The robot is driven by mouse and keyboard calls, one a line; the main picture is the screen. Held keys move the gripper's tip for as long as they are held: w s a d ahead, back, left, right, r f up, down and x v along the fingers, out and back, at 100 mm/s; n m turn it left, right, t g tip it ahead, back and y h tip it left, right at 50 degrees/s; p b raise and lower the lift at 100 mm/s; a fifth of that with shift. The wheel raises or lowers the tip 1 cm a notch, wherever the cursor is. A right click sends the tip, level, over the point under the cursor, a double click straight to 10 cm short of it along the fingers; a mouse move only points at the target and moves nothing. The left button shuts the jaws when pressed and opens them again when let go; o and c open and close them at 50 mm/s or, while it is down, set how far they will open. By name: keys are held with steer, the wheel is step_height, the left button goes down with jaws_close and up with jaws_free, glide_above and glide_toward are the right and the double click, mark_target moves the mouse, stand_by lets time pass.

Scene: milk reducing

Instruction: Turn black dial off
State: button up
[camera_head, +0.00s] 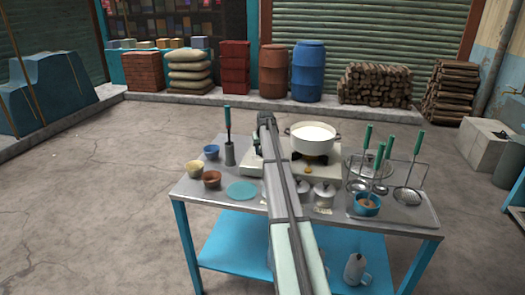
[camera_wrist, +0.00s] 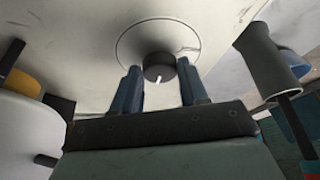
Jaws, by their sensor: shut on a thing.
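The black dial (camera_wrist: 159,67) is on the white front panel of the stove (camera_wrist: 95,35), with a small white mark on its face. A thin ring is drawn on the panel around it. My gripper (camera_wrist: 158,72) has one blue-grey finger on each side of the dial, and its jaws are shut on it. In the head view, my arm hides the dial and most of the gripper. The stove (camera_head: 328,172) carries a white pot of milk (camera_head: 311,141) on its right burner. A yellow dial (camera_wrist: 20,82) shows at the left of the wrist view.
A dark holder (camera_head: 230,154) with a tall utensil stands left of the stove. Lidded pots (camera_head: 324,193) stand in front. Small bowls (camera_head: 211,179) and a teal disc (camera_head: 241,190) lie left.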

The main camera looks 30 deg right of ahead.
steer(key=o, duration=1.1)
steer(key=shift+c, duration=0.2)
steer(key=v, duration=1.4)
steer(key=shift+w, duration=0.1)
